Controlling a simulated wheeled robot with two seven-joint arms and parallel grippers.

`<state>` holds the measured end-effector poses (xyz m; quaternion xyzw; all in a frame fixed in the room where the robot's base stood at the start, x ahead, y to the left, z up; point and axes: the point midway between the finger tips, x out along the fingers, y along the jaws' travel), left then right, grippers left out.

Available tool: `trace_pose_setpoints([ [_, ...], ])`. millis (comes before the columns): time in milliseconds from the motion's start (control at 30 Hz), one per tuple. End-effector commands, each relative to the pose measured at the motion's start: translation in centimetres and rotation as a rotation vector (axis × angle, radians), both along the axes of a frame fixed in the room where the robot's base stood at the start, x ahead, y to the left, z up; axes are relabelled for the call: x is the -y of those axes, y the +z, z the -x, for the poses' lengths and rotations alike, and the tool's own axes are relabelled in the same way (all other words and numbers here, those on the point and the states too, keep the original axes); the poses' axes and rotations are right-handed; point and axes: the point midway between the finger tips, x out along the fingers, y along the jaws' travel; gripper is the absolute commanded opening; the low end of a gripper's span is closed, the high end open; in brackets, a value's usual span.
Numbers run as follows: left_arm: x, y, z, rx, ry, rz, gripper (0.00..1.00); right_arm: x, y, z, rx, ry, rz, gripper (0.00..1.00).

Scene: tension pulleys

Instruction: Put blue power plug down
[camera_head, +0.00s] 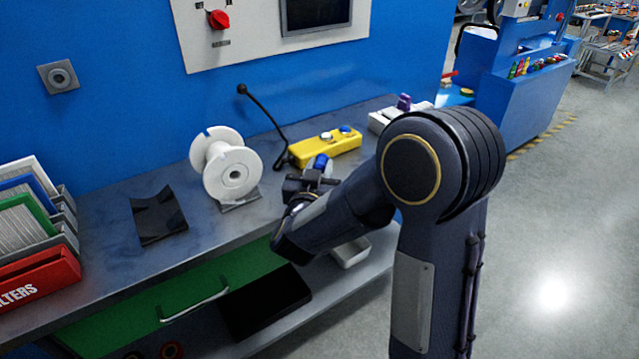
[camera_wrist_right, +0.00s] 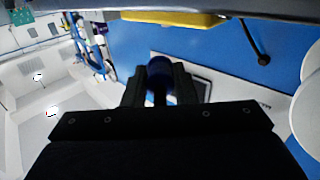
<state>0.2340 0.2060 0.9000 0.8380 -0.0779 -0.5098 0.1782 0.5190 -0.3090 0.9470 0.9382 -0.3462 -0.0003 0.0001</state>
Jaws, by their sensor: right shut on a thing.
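My right gripper (camera_head: 308,184) is shut on the blue power plug (camera_head: 321,163) above the grey workbench, just in front of the yellow control box. In the right wrist view the dark blue plug (camera_wrist_right: 159,75) sits between the two fingers of the gripper (camera_wrist_right: 160,88). The fingers hide part of the plug. Whether the plug touches the bench is hard to tell. My left gripper is not in view.
A white spool (camera_head: 226,170) is to the left. A purple plug (camera_head: 404,101) sits at a white holder (camera_head: 383,119). The workbench (camera_head: 105,238) has free room at its front left.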

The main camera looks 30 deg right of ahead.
Motion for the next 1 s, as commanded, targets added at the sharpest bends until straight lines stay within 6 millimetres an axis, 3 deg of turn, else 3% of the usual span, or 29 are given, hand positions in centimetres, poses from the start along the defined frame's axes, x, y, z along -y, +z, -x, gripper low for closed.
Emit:
trace_pose_setpoints([
  [300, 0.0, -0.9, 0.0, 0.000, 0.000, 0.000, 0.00, 0.4, -3.9, -0.8, -0.002, 0.000, 0.001, 0.00],
  [1000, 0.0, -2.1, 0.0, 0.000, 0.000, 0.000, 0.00, 0.4, -5.6, -0.7, -0.007, 0.002, -0.001, 0.00],
])
